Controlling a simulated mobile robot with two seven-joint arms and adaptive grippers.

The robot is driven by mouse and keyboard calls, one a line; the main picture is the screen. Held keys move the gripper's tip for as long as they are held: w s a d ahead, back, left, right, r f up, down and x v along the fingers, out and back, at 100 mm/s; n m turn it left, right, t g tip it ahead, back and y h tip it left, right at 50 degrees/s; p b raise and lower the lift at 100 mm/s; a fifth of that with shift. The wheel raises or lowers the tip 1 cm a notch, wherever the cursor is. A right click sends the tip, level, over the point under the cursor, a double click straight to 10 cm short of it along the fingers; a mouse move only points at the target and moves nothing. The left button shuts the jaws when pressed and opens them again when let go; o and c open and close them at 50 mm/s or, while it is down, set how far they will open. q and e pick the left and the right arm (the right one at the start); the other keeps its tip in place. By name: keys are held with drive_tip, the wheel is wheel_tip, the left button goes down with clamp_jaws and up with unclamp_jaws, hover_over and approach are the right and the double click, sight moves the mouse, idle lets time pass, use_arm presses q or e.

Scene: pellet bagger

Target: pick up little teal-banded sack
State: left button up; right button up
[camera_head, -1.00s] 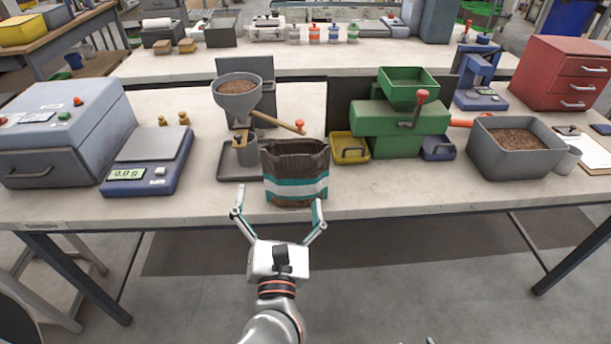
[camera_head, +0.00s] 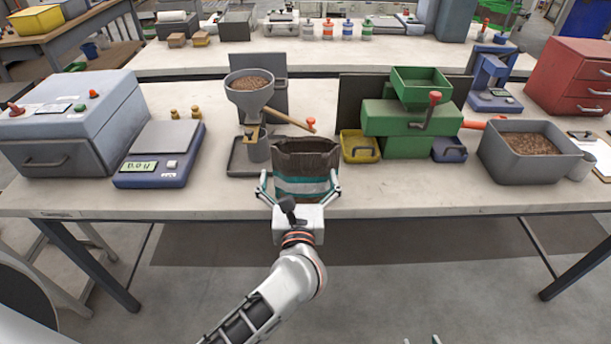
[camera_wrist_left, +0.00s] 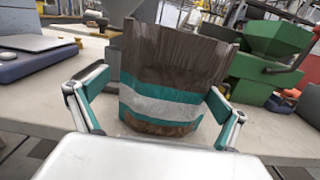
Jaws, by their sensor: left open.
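The little teal-banded sack (camera_head: 306,165) stands upright and open-topped on the bench near its front edge. It is dark brown with teal and white bands. My left gripper (camera_head: 299,187) is open, with one finger on each side of the sack's lower part. In the left wrist view the sack (camera_wrist_left: 168,80) stands between the two open fingers (camera_wrist_left: 155,115); whether they touch it I cannot tell.
Behind the sack stand a grey funnel (camera_head: 249,92) with a wooden lever and a green machine (camera_head: 412,118). A blue scale (camera_head: 160,155) is to the left. A grey pellet bin (camera_head: 528,150) is to the right. The bench front (camera_head: 420,192) is clear there.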

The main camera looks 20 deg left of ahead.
use_arm(q)
drive_tip(key=c, duration=1.6)
